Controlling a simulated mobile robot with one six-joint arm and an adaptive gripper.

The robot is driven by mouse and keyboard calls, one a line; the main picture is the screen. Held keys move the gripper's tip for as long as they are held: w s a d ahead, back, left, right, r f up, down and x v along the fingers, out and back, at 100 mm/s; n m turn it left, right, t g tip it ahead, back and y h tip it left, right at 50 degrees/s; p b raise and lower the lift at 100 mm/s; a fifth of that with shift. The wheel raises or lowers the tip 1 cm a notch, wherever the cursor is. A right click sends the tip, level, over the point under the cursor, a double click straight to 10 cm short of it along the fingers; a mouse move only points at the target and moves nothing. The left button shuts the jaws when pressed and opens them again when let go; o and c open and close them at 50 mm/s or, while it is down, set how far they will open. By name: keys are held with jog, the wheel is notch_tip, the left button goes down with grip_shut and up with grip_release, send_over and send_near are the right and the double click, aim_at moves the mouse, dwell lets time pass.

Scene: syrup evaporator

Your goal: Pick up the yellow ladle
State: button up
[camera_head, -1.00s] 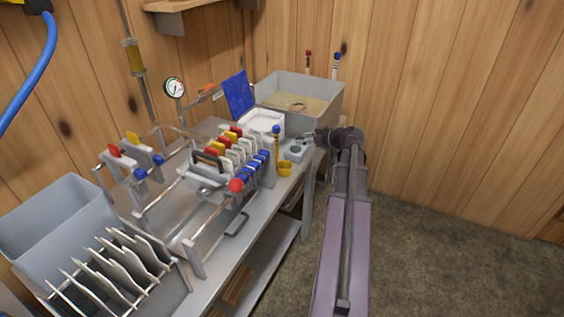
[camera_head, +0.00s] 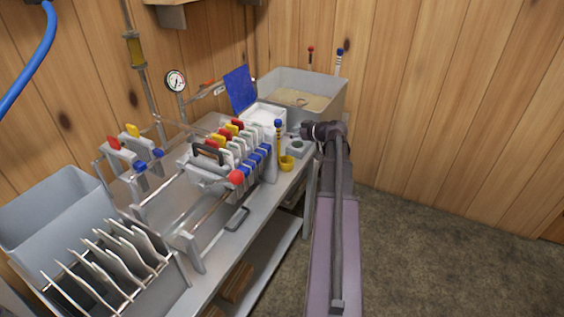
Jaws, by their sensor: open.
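The yellow ladle (camera_head: 287,163) is at the right end of the metal bench. Its small yellow cup is low, and an upright handle with yellow and dark bands and a blue knob rises beside it. My gripper (camera_head: 308,131) is at the end of my arm, just right of and beyond the ladle, apart from it. It is open and holds nothing that I can see. Its fingers are small and partly hidden by my wrist.
A filter press with several plates and coloured tabs (camera_head: 226,150) stands left of the ladle. A small grey block (camera_head: 296,147) sits behind the ladle. A large grey tub (camera_head: 325,98) is at the back. Floor (camera_head: 430,240) to the right is clear.

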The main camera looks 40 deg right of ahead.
aim_at(279, 133)
jog(key=shift+w+a+f, duration=0.15)
jog(key=shift+w, duration=0.35)
jog(key=shift+w+f, duration=0.1)
jog(key=shift+b+x, duration=1.05)
jog(key=shift+x, duration=1.4)
jog(key=shift+a, duration=0.15)
grip_shut()
